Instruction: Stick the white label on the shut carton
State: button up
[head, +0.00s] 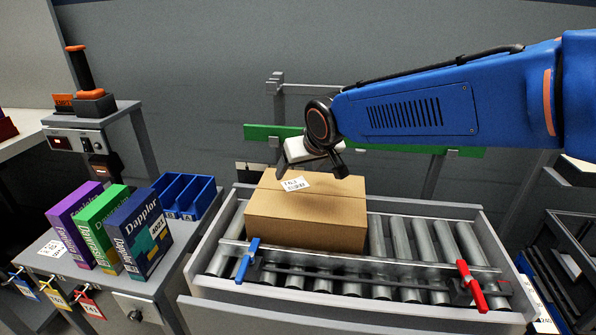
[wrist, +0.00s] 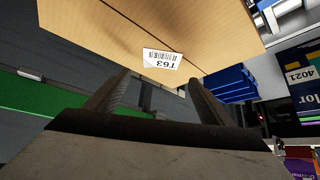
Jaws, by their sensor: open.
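The shut brown carton (head: 318,219) sits on the roller conveyor, its top flaps closed. A white label (head: 294,184) with a barcode and the print T63 lies on the carton's top near its far left edge; it also shows in the wrist view (wrist: 162,58), where it looks flat on the cardboard. My gripper (head: 310,172) is over the back left part of the carton. Its two fingers (wrist: 157,82) are apart with nothing between them, and the label is just beyond their tips in the wrist view. I cannot tell the exact gap between the fingertips and the carton.
The conveyor (head: 424,240) has a front rail with a blue clamp (head: 247,260) and a red clamp (head: 471,287). At left, a side table holds purple, green and navy boxes (head: 140,234), blue bins (head: 184,196) and another white label (head: 53,249). A green rail (head: 270,133) runs behind the carton.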

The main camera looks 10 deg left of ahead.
jog(key=v, duration=0.5)
jog(key=shift+s+d+r, duration=0.1)
jog(key=shift+s+r, duration=0.05)
jog(key=shift+r, duration=0.1)
dwell(0.3)
notch_tip(320, 180, up, 6)
dwell(0.5)
jog(key=shift+d, duration=0.1)
